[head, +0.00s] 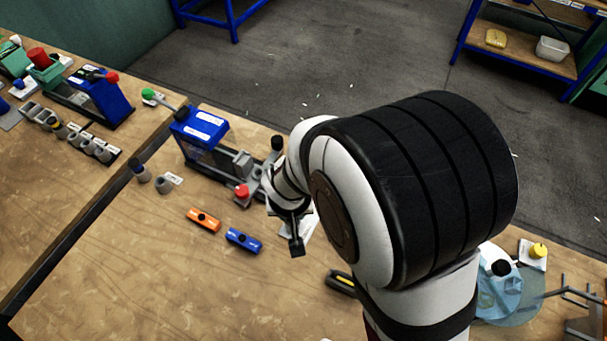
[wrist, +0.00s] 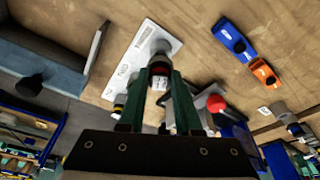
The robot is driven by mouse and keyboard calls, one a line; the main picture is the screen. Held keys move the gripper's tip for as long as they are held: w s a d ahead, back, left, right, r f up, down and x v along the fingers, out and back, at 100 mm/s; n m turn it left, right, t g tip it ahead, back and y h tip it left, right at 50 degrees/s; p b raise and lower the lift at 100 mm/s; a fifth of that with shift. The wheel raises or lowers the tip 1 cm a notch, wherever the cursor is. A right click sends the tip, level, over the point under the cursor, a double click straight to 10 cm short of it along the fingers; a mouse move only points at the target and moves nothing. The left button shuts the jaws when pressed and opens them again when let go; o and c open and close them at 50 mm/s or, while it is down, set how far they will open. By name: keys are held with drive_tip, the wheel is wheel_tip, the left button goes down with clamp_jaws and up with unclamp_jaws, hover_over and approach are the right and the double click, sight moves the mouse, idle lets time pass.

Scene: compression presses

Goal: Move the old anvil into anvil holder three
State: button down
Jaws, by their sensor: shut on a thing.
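My gripper (wrist: 158,82) shows in the wrist view with two dark green fingers. They are shut on a small cylindrical piece (wrist: 159,68) with a dark and reddish band, which looks like the old anvil; the fingers partly hide it. It is over or at a white labelled plate (wrist: 170,30) with a round grey part; I cannot tell whether it touches it. In the head view my arm hides most of my gripper and the held piece. I cannot tell which place is anvil holder three; a row of grey holders (head: 70,135) stands on the left table.
A blue press (head: 200,130) with a red knob (head: 242,190) stands left of my gripper. An orange block (head: 204,220) and a blue block (head: 244,240) lie in front of it. Small grey cylinders (head: 163,185) stand farther left. The front left of the table is clear.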

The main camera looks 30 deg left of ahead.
drive_tip(key=shift+s+x, duration=0.15)
drive_tip(key=shift+x, duration=0.55)
drive_tip(key=shift+s+x, duration=0.15)
drive_tip(key=shift+x, duration=0.5)
idle(0.4)
drive_tip(key=c, duration=0.5)
unclamp_jaws()
drive_tip(key=shift+d+f, duration=0.15)
drive_tip(key=v, duration=1.5)
drive_tip(key=shift+s+d+r, duration=0.1)
drive_tip(key=shift+r, duration=0.3)
drive_tip(key=d+r+m, duration=0.2)
drive_tip(key=d+m, duration=0.2)
drive_tip(key=d, duration=0.8)
drive_tip(key=s+d+m+g, duration=0.1)
drive_tip(key=s+d+m, duration=0.1)
drive_tip(key=d, duration=0.1)
drive_tip(key=s+d+m, duration=0.3)
drive_tip(key=s+d+r+m+g, duration=0.1)
drive_tip(key=s+d+m, duration=0.1)
drive_tip(key=s+d, duration=0.1)
drive_tip(key=shift+s+d+m+g, duration=0.25)
drive_tip(key=shift+d+m+g, duration=0.05)
